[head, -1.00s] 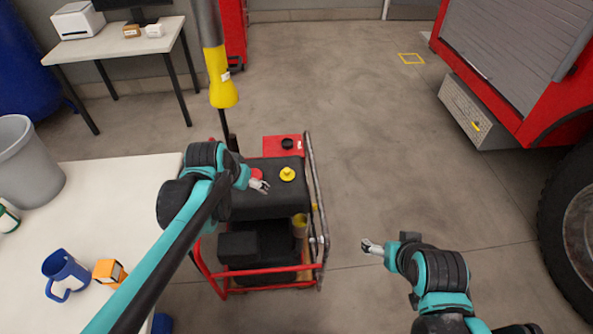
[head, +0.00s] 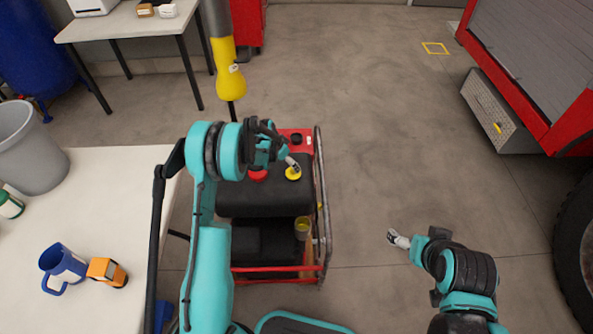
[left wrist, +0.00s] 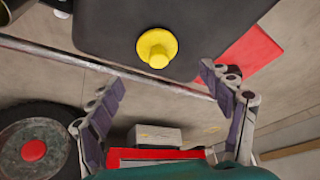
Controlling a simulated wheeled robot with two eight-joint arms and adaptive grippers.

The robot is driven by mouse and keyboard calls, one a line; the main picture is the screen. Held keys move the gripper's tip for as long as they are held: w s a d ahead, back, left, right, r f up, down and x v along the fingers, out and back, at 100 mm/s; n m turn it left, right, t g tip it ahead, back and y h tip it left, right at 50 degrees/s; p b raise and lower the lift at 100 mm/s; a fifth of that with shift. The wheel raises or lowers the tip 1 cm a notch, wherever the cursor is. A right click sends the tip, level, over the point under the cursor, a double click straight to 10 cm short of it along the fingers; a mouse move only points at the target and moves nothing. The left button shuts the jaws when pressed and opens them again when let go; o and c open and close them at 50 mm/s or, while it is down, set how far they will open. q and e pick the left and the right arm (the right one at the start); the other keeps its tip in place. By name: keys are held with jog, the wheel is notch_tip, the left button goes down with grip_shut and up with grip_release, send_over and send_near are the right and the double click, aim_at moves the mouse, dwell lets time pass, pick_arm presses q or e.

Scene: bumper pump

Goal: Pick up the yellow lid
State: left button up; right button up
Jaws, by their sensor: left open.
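The yellow lid (head: 293,174) sits on the black top of the red-framed pump (head: 256,200). In the left wrist view the lid (left wrist: 157,47) is a round disc with a raised knob, ahead of the jaws near the top. My left gripper (head: 293,163) is at the lid's far edge in the head view and partly covers it; contact cannot be told. In the left wrist view my left gripper (left wrist: 163,88) is open with nothing between its fingers. My right gripper (head: 391,236) is over bare floor right of the pump; its fingers are too small to judge.
A red cap (head: 257,175) lies left of the lid, and a black cap (head: 296,138) is on the red panel behind. A metal rail (head: 321,195) runs along the pump's right side. A white table (head: 110,220) holds a blue mug (head: 62,267) and orange toy truck (head: 106,271).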

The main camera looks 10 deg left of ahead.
aim_at(293, 171)
pick_arm(q)
jog(key=b+x, duration=0.3)
jog(key=x, duration=0.4)
jog(key=shift+s+f, duration=0.15)
jog(key=shift+f, duration=0.05)
jog(key=shift+r, duration=0.1)
jog(key=c, duration=1)
